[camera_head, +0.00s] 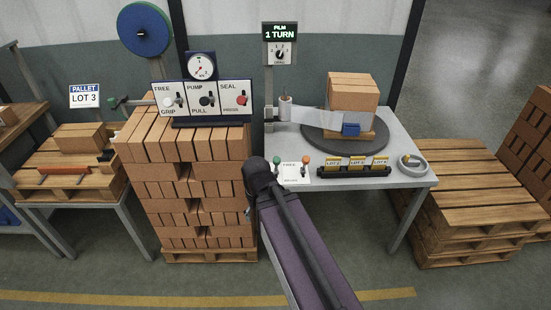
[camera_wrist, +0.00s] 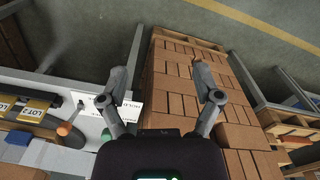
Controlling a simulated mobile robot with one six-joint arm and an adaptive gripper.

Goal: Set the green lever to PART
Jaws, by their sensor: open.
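The green lever (camera_head: 277,160) stands at the left front of the grey table, beside a white label plate (camera_head: 295,173). In the wrist view the green knob (camera_wrist: 106,136) shows near the left finger, with the orange knob (camera_wrist: 64,129) farther left. My gripper (camera_wrist: 161,98) is open and empty, its fingers spread above the brick stack and the plate's edge. The head view does not show the fingers clearly.
A tall brick stack (camera_head: 190,180) stands left of the table (camera_head: 405,172). A control panel (camera_head: 205,100) rises behind it. A turntable (camera_head: 330,141) with wrapped bricks (camera_head: 352,92) and a lot-label rack (camera_head: 352,171) occupy the table. Wooden pallets (camera_head: 480,190) lie at right.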

